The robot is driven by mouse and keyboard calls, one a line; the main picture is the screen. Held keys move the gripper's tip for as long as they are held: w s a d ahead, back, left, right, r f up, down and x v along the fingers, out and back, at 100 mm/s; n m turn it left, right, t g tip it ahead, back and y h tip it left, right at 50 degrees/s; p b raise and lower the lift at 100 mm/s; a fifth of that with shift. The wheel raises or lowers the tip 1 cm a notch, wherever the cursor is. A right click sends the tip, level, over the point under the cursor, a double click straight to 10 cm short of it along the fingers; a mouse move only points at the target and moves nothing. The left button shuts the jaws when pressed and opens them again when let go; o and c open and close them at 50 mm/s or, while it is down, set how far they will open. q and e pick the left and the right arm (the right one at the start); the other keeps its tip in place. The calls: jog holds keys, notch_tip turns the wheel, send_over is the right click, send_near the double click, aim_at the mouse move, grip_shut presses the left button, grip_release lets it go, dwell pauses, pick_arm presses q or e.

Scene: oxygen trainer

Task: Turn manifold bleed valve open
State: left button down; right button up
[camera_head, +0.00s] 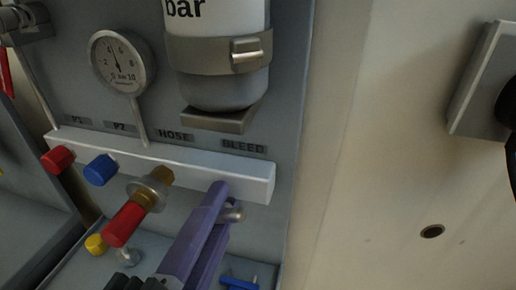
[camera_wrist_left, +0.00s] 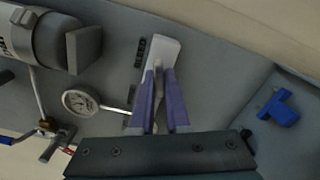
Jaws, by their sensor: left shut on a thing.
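The white manifold bar (camera_head: 105,148) runs across the grey panel, and its right end is under the BLEED label (camera_head: 243,146). My left gripper (camera_head: 222,194) has purple fingers and is at that right end. It is shut on the bleed valve, whose metal part (camera_head: 233,214) shows beside the fingers. In the left wrist view the gripper (camera_wrist_left: 161,72) closes over the valve in front of the white manifold end (camera_wrist_left: 163,48). Most of the valve is hidden by the fingers, so its turn angle cannot be told. My right gripper is not in view.
On the manifold are a red cap (camera_head: 58,159), a blue cap (camera_head: 101,169) and a brass hose fitting with a red sleeve (camera_head: 126,223). A gauge (camera_head: 122,62) and a strapped cylinder (camera_head: 220,88) are above. A blue T-shaped part (camera_wrist_left: 280,108) lies below.

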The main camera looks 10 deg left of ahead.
pick_arm(q)
jog(key=n+b, duration=0.1)
jog(key=n, duration=0.2)
jog(key=shift+f+n, duration=0.15)
jog(key=shift+n, duration=0.25)
jog(key=n+b, duration=0.2)
jog(key=n, duration=0.1)
jog(key=shift+d+f+n, duration=0.1)
jog(key=shift+d+n, duration=0.05)
jog(key=shift+n, duration=0.15)
jog(key=n+b, duration=0.1)
jog(key=n, duration=0.3)
jog(key=shift+d+b, duration=0.1)
jog(key=shift+b, duration=0.3)
jog(key=shift+n+b, duration=0.45)
jog(key=shift+n, duration=0.65)
jog(key=c, duration=0.9)
grip_release()
jog(key=shift+s, duration=0.1)
